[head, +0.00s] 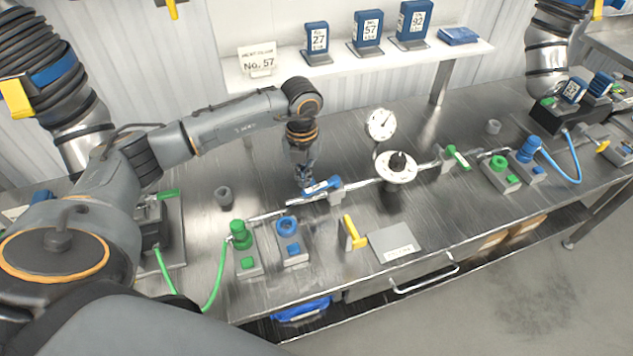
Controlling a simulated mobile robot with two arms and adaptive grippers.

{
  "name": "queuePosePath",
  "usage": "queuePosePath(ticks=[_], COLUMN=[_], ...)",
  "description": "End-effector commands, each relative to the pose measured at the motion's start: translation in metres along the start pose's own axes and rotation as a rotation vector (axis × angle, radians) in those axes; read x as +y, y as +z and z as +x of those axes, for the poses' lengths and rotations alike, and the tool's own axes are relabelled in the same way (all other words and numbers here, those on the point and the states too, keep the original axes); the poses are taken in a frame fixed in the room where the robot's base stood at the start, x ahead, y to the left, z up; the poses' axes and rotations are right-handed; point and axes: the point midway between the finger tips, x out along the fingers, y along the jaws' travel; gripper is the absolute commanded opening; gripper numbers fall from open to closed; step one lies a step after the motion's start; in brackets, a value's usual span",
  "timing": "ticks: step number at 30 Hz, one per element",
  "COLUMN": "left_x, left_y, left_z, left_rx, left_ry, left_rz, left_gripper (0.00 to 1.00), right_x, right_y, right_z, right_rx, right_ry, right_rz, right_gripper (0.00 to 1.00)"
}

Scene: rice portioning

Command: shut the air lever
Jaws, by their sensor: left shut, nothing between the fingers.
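A blue lever handle (322,187) sits on the metal pipe (358,182) in the middle of the bench and lies roughly along it. I see no readable label that names it as the air lever. A green lever handle (458,157) on the same pipe line further right lies across the pipe. My left gripper (305,184) is shut and empty, pointing down at the left end of the blue handle. It is at or very near the handle; I cannot tell if they touch. My right gripper is not in view.
A round white dial (381,124) and a flanged fitting with a black knob (397,160) stand right of the blue lever. Green (241,236) and blue (287,226) couplings stand in front, near a yellow lever (353,232) and a grey plate (396,243).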

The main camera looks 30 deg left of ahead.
Motion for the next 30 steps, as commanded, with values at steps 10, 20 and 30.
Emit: queuePosePath(ticks=[10,20,30], left_x=[-0.011,-0.012,-0.027], left_y=[-0.018,-0.020,-0.034], left_z=[0.000,0.001,0.001], left_rx=[0.003,0.002,0.004], left_ry=[0.000,0.000,0.002], left_rz=[0.003,0.001,0.003], left_gripper=[0.00,0.00,0.00], right_x=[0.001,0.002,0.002], right_y=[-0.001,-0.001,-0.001], right_z=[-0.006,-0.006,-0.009], right_rx=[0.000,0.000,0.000], right_ry=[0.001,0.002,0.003], right_rz=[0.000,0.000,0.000], right_gripper=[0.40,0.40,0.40])
